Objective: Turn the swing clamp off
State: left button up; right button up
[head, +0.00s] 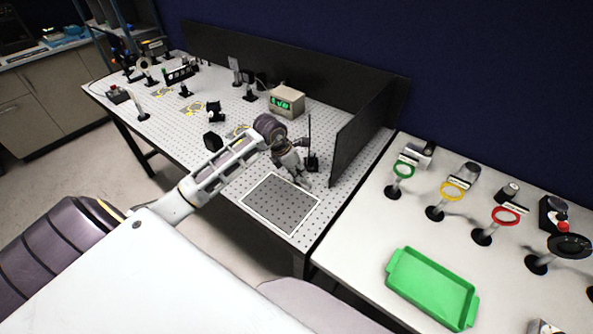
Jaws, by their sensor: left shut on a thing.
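A dark upright rod on a small black base (313,162), which appears to be the swing clamp, stands on the perforated table (235,130) near its right end. My left gripper (301,176) points downward just left of it, at the edge of a white-framed dark perforated plate (265,208). It is shut on a small part, apparently of the clamp. The fingers and wrist hide most of the contact, so the exact grip is unclear. My right gripper is not in view.
Black panels (362,130) border the table's back and right side. A box with a green display (287,101) and several optical mounts stand behind and left. On the right table are a green tray (432,287) and colored rings on posts, including a red ring (506,216).

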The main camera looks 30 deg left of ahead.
pick_arm(q)
jog(key=shift+n, duration=0.4)
jog(key=o, duration=1)
jog(key=shift+v, duration=6)
jog(key=shift+s+d, duration=0.15)
